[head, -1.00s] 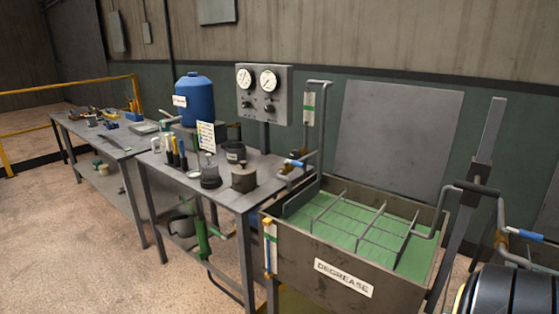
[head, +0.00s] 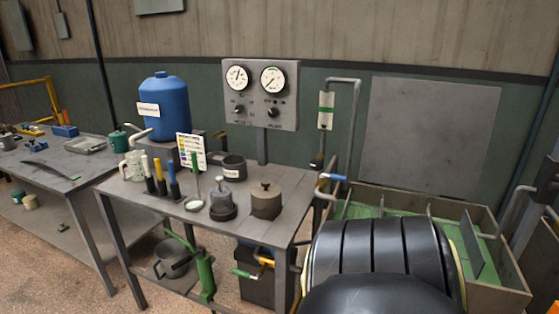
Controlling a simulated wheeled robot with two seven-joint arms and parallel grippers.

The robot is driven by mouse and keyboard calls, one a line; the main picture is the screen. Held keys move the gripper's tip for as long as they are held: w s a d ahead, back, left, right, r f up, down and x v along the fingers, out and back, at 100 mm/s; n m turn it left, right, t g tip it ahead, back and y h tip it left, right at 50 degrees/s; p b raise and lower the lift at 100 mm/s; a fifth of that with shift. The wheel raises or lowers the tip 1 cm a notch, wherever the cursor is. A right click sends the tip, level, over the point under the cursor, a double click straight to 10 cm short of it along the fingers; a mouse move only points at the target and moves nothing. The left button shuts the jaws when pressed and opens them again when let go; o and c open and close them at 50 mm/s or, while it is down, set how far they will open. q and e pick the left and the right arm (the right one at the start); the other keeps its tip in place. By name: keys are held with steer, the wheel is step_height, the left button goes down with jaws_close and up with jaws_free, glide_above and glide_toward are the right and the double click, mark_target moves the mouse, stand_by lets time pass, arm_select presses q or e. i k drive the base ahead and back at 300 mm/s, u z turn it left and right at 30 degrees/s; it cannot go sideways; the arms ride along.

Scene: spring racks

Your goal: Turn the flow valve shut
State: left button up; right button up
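A valve with a blue lever handle (head: 332,177) sits on the grey pipework at the right end of the bench, beside the tank. The pipe rises past a clear and green flow tube (head: 326,109). Below the bench is another fitting with a yellow handle (head: 265,261), and a green handle (head: 243,274) is close to it. I cannot tell from labels which handle is the flow valve. Neither of my grippers is in view. A large black ribbed shape, likely my own arm, fills the lower right and hides the front of the tank.
The metal bench (head: 240,228) holds a blue container (head: 165,108), several coloured-handled tools, a dark cup (head: 233,168) and a lidded pot (head: 266,202). A gauge panel (head: 260,95) stands behind. The green-lined tank (head: 493,213) is at right. A second table (head: 75,165) is at left.

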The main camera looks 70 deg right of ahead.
mark_target(316, 164)
steer(key=z, duration=0.6)
steer(key=i, duration=1.3)
steer(key=z, duration=1.25)
